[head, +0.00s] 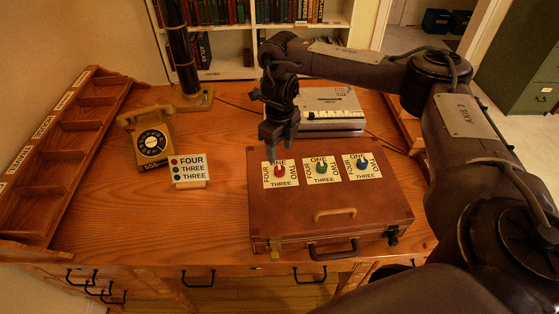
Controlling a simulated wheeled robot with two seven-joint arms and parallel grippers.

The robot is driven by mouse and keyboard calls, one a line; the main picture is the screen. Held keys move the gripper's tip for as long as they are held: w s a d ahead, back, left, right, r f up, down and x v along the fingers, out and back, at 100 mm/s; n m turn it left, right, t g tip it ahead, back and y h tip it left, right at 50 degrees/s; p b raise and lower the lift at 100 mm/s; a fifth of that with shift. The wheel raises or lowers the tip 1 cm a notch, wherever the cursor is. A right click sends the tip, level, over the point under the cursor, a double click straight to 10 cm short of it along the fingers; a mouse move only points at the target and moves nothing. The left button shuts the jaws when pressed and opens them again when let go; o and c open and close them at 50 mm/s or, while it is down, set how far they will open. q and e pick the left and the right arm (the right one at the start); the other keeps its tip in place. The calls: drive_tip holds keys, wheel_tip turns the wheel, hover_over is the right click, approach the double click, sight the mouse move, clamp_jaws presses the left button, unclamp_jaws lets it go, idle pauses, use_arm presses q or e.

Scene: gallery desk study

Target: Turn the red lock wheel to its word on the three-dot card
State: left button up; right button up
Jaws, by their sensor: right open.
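A brown case (330,205) lies on the desk with three word plates on its lid. The red lock wheel (280,170) is on the left plate, which reads ONE, TWO, THREE and FOUR around it. I cannot tell which word the wheel points to. The three-dot card (189,171) stands left of the case: red dot beside FOUR, the two darker dots below each beside THREE. My right gripper (276,151) points down, open, just above and behind the red wheel, covering part of its plate. Contact with the wheel is not clear. My left gripper is not in view.
The green wheel (321,167) and blue wheel (362,163) are right of the red one. A yellow telephone (151,138) and wooden tray (50,160) are to the left. A grey device (333,110) stands behind the case. The desk's front left is clear.

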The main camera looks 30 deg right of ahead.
sight(280, 169)
wheel_tip(280, 169, down, 5)
drive_tip(key=shift+s+a+f+b, duration=0.1)
drive_tip(key=shift+s+b, duration=0.05)
drive_tip(key=shift+b, duration=0.7)
drive_tip(key=shift+f, duration=0.35)
drive_tip(key=shift+f+p, duration=0.35)
drive_tip(key=shift+f, duration=0.4)
drive_tip(key=c, duration=1)
